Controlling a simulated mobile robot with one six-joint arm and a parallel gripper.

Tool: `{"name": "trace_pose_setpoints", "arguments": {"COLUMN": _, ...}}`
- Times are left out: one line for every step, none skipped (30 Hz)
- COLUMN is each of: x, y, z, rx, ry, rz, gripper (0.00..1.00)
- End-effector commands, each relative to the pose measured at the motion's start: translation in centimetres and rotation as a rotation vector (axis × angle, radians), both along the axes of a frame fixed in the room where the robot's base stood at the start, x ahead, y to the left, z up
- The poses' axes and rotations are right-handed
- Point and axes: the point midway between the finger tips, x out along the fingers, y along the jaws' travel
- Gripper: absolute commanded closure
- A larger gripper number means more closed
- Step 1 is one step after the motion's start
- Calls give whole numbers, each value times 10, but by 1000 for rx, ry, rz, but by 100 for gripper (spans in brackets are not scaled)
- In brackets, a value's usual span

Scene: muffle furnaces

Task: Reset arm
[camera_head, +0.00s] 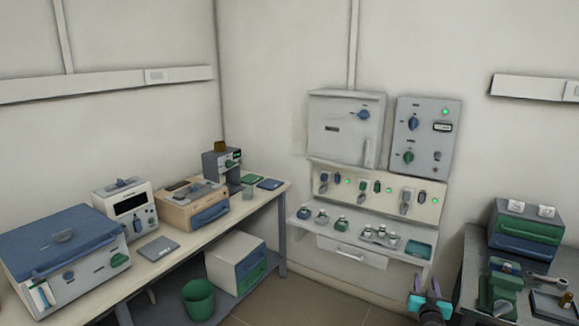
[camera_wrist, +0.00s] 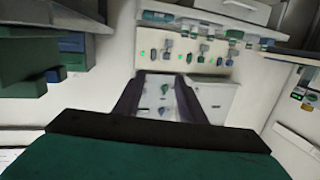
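My gripper (camera_wrist: 160,78) shows in the wrist view with its two dark fingers apart and nothing between them. Beyond the gap are the grey control boxes on the wall, and this view is upside down. In the head view, part of my arm (camera_head: 430,304) shows at the bottom edge, right of centre, in front of the wall shelf.
A furnace-like cabinet (camera_head: 345,130) and a control box (camera_head: 422,135) hang above a shelf (camera_head: 300,224) with small jars. A left bench (camera_head: 183,243) holds several devices.

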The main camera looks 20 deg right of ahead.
Motion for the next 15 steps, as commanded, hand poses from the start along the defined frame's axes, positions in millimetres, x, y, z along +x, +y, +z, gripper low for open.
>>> {"name": "trace_pose_setpoints", "arguments": {"x": 13, "y": 19, "z": -9, "rx": 12, "ry": 6, "rz": 28, "gripper": 63}}
{"name": "trace_pose_setpoints", "arguments": {"x": 20, "y": 29, "z": -14, "rx": 20, "ry": 11, "rz": 40, "gripper": 63}}
{"name": "trace_pose_setpoints", "arguments": {"x": 28, "y": 42, "z": -21, "rx": 30, "ry": 17, "rz": 58, "gripper": 63}}
{"name": "trace_pose_setpoints", "arguments": {"x": 34, "y": 52, "z": -27, "rx": 39, "ry": 23, "rz": 69, "gripper": 63}}
{"name": "trace_pose_setpoints", "arguments": {"x": 39, "y": 62, "z": -33, "rx": 48, "ry": 28, "rz": 81, "gripper": 63}}
{"name": "trace_pose_setpoints", "arguments": {"x": 47, "y": 75, "z": -41, "rx": 61, "ry": 37, "rz": 96, "gripper": 63}}
{"name": "trace_pose_setpoints", "arguments": {"x": 51, "y": 85, "z": -46, "rx": 70, "ry": 43, "rz": 107, "gripper": 63}}
{"name": "trace_pose_setpoints", "arguments": {"x": 56, "y": 95, "z": -53, "rx": 81, "ry": 51, "rz": 117, "gripper": 63}}
{"name": "trace_pose_setpoints", "arguments": {"x": 62, "y": 108, "z": -62, "rx": 94, "ry": 65, "rz": 129, "gripper": 63}}
{"name": "trace_pose_setpoints", "arguments": {"x": 66, "y": 118, "z": -68, "rx": 103, "ry": 73, "rz": 139, "gripper": 63}}
{"name": "trace_pose_setpoints", "arguments": {"x": 69, "y": 128, "z": -74, "rx": 112, "ry": 84, "rz": 148, "gripper": 63}}
{"name": "trace_pose_setpoints", "arguments": {"x": 74, "y": 142, "z": -84, "rx": 126, "ry": 99, "rz": 160, "gripper": 63}}
{"name": "trace_pose_setpoints", "arguments": {"x": 77, "y": 152, "z": -91, "rx": 136, "ry": 111, "rz": 168, "gripper": 63}}
{"name": "trace_pose_setpoints", "arguments": {"x": 80, "y": 162, "z": -98, "rx": 146, "ry": 122, "rz": 177, "gripper": 63}}
{"name": "trace_pose_setpoints", "arguments": {"x": 82, "y": 175, "z": -107, "rx": 158, "ry": 142, "rz": 187, "gripper": 63}}
